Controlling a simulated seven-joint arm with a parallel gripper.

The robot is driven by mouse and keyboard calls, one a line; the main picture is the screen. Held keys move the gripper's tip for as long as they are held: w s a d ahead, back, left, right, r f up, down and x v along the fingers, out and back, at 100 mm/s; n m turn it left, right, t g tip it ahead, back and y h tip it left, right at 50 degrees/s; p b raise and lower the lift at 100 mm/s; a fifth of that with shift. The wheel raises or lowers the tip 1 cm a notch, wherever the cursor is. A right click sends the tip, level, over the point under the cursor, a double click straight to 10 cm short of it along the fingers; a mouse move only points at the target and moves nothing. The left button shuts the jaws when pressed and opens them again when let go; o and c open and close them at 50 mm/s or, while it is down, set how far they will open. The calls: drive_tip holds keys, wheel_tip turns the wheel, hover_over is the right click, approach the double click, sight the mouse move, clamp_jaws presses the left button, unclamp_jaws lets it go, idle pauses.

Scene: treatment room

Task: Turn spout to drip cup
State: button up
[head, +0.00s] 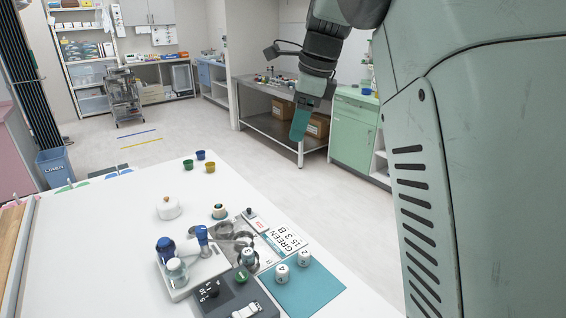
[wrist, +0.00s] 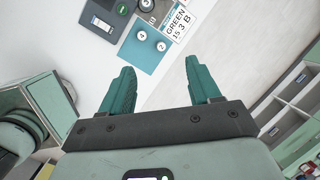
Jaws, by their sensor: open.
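A white tray (head: 190,277) on the near part of the white table holds a small fixture. It has a blue knob (head: 166,246), a pale rounded jar-like part (head: 177,270) and a blue arm-like piece (head: 202,236) that may be the spout. I cannot tell which way it points or which vessel is the drip cup. Small green (head: 187,164), blue (head: 200,155) and yellow (head: 210,167) cups stand at the table's far side. My gripper (wrist: 159,80) is open and empty. In the head view my gripper (head: 301,120) hangs beyond the table, well away from the fixture.
A dark control box (head: 222,297), a teal mat (head: 303,290) with white numbered pots (head: 282,271), and a card (head: 285,238) reading "GREEN 15 3 B" crowd the near right. A round white lidded pot (head: 169,207) stands behind the tray. The table's left side is largely clear.

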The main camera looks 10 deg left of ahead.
drive_tip(key=w+a+f+m+g+h, duration=0.1)
drive_tip(key=w+a+f+m, duration=0.1)
drive_tip(key=a+f, duration=0.4)
drive_tip(key=w+a+f+m, duration=0.3)
drive_tip(key=a, duration=0.4)
drive_tip(key=m+h, duration=0.2)
drive_tip(key=m, duration=0.1)
approach(200, 229)
drive_tip(key=shift+g, duration=0.3)
drive_tip(key=f, duration=0.9)
drive_tip(key=shift+w+d, duration=0.15)
drive_tip(key=shift+w, duration=0.2)
clamp_jaws()
